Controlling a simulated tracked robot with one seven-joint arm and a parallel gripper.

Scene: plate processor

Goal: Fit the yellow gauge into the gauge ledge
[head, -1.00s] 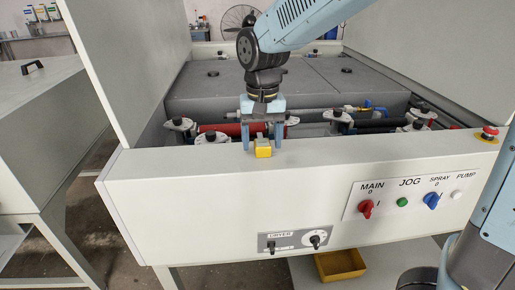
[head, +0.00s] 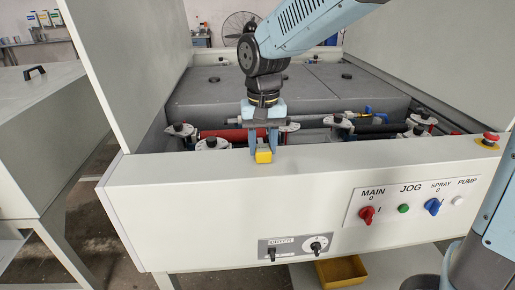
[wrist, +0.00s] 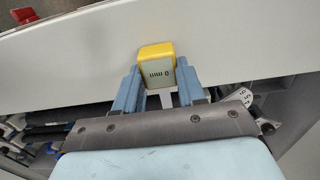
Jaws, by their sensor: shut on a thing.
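The yellow gauge (head: 264,156) is a small yellow block at the top edge of the machine's front panel. In the wrist view the gauge (wrist: 156,56) has a pale face marked "0 mm". My gripper (head: 265,151) points down, its two blue fingers shut on the gauge from both sides. In the wrist view my gripper (wrist: 158,82) has a finger on each side below the gauge's block, with a pale piece between them. I cannot tell whether the gauge rests on the panel. I cannot make out the gauge ledge.
Rollers and black-knobbed clamps (head: 212,142) lie just behind the front panel (head: 230,205), with a grey cover (head: 300,90) beyond. The panel carries a red main switch (head: 367,215) and a red stop button (head: 490,139). Side walls rise left and right.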

